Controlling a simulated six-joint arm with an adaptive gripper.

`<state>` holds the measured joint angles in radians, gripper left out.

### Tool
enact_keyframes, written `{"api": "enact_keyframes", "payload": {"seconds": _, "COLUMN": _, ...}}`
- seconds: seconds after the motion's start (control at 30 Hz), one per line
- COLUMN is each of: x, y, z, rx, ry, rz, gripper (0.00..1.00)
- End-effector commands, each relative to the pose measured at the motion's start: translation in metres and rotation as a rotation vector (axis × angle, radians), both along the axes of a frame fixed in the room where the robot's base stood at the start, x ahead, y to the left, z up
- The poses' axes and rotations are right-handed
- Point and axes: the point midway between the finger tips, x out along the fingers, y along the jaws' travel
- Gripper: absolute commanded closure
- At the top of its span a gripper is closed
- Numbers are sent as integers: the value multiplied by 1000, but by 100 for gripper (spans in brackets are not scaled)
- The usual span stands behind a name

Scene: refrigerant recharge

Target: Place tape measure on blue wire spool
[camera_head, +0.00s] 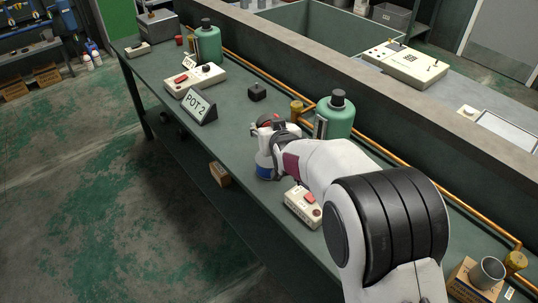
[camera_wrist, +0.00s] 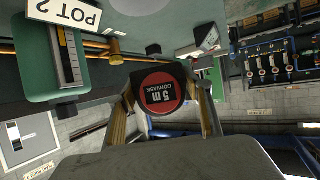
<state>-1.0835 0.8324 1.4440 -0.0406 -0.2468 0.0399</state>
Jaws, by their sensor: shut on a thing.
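My gripper (camera_wrist: 165,105) is shut on the tape measure (camera_wrist: 160,92), a black case with a red round face marked "5 m", held between the two fingers in the wrist view. In the head view, my gripper (camera_head: 266,128) is partly hidden by my own wrist, and only a little of the black and red tape measure shows there. The blue wire spool (camera_head: 265,170), blue with a pale upper part, stands on the bench just below my gripper. I cannot tell whether the tape measure touches the spool. I cannot make out the spool in the wrist view.
A switch box (camera_head: 303,207) stands close to the spool, toward the lower right. A green tank (camera_head: 337,115) and copper pipe run behind. The bench between sign and spool is clear.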

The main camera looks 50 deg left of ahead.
Motion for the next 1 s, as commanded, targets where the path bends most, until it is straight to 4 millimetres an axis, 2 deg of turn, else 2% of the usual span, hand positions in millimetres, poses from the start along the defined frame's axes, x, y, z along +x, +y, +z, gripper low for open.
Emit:
{"api": "enact_keyframes", "payload": {"seconds": 0.4, "x": 0, "y": 0, "z": -51, "rx": -1, "ry": 0, "rz": 0, "gripper": 79}}
{"api": "enact_keyframes", "payload": {"seconds": 0.87, "x": 0, "y": 0, "z": -58, "rx": 2, "ry": -1, "rz": 0, "gripper": 79}}
{"api": "enact_keyframes", "payload": {"seconds": 1.0, "x": 0, "y": 0, "z": -66, "rx": -1, "ry": 0, "rz": 0, "gripper": 79}}
